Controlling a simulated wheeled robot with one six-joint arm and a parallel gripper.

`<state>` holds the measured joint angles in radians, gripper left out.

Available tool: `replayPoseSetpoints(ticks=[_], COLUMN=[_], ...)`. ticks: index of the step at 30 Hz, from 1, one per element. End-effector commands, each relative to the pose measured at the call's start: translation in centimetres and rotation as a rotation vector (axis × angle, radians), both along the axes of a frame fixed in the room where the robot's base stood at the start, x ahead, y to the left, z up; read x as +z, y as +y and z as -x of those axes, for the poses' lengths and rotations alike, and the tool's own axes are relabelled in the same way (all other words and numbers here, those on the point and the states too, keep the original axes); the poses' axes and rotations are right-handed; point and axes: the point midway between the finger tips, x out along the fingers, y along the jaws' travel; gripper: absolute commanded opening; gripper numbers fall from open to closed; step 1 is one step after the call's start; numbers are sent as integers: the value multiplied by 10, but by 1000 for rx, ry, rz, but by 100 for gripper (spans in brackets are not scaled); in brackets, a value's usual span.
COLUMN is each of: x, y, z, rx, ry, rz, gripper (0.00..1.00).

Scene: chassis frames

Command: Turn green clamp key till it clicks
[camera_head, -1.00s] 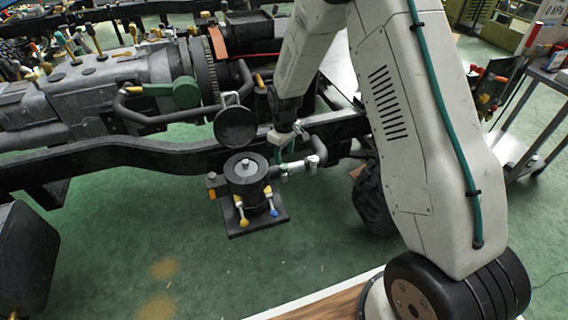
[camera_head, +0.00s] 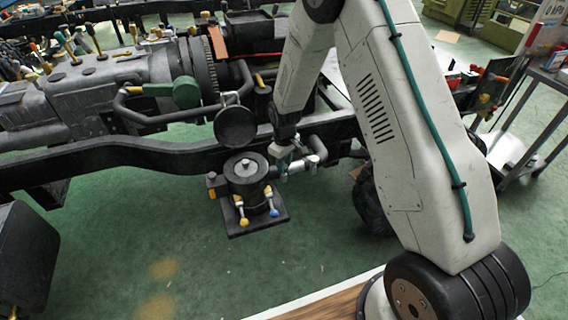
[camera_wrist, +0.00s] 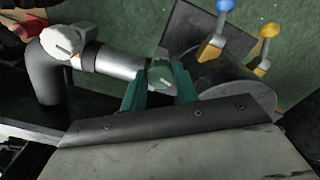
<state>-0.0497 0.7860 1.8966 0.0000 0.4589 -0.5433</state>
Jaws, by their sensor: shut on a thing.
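The green clamp key (camera_wrist: 160,76) sits on a silver pipe clamp (camera_wrist: 120,64) beside the black cylindrical canister (camera_wrist: 240,88). My gripper (camera_wrist: 160,82) has its two green fingers closed around the key, one on each side. In the head view my gripper (camera_head: 284,160) is down at the silver pipe joint (camera_head: 300,164), just right of the canister (camera_head: 246,178). There the key is too small and covered to make out clearly.
A black chassis rail (camera_head: 110,154) runs behind. A round black disc (camera_head: 235,127) hangs above the canister. Green floor is open in front.

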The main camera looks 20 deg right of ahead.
Motion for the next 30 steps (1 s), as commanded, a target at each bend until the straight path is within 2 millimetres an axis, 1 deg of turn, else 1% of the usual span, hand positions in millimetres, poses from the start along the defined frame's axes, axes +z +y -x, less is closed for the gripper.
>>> replayPoseSetpoints(ticks=[5, 11, 17, 30], x=[0, 0, 0, 0], y=[0, 0, 0, 1], z=[0, 0, 0, 0], rx=[-25, -118, -278, -690], ry=[0, 0, 0, 0], rz=[0, 0, 0, 0], gripper=[7, 7, 7, 7])
